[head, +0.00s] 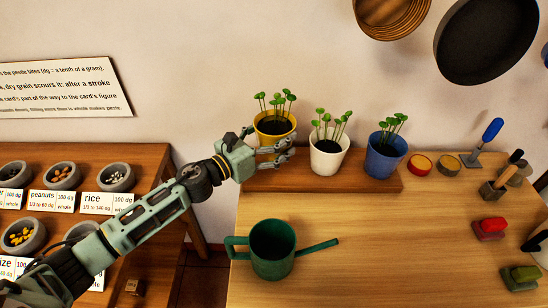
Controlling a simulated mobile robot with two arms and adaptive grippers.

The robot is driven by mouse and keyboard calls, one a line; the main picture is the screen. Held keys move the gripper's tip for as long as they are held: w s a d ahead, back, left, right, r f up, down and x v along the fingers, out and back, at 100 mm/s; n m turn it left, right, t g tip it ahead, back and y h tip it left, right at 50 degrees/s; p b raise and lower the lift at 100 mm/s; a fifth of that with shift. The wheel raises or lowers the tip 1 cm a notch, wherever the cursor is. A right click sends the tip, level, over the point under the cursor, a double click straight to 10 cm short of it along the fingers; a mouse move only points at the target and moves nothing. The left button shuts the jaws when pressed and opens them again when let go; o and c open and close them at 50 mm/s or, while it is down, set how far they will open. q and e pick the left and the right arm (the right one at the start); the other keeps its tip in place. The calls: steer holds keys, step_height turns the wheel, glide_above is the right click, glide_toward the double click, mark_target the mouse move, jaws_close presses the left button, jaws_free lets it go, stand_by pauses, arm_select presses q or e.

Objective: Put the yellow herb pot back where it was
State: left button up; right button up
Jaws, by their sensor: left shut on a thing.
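The yellow herb pot (275,127) with green sprouts is at the left end of a dark wooden board (350,182). My left gripper (288,149) is shut on the yellow pot, with its fingers across the pot's lower part. The pot's base is hidden behind the fingers, so I cannot tell whether it touches the board. A white herb pot (327,160) stands close to its right, and a blue herb pot (381,160) stands right of that. My right gripper is not in view.
A green watering can (272,252) stands in front on the light table (380,255). Round tins (420,165), a blue-handled tool (487,136) and red (489,228) and green blocks (522,277) lie to the right. Grain bowls (115,177) and labels fill the left table. Mid-table is clear.

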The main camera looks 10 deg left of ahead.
arm_select(q)
steer(key=shift+w+f, duration=0.1)
steer(key=shift+f, duration=0.85)
step_height(320, 180, down, 3)
steer(key=shift+r+b, duration=0.1)
steer(key=shift+b, duration=0.2)
steer(key=shift+f, duration=0.7)
steer(key=o, duration=1.6)
steer(key=shift+f, duration=0.1)
steer(key=o, duration=0.4)
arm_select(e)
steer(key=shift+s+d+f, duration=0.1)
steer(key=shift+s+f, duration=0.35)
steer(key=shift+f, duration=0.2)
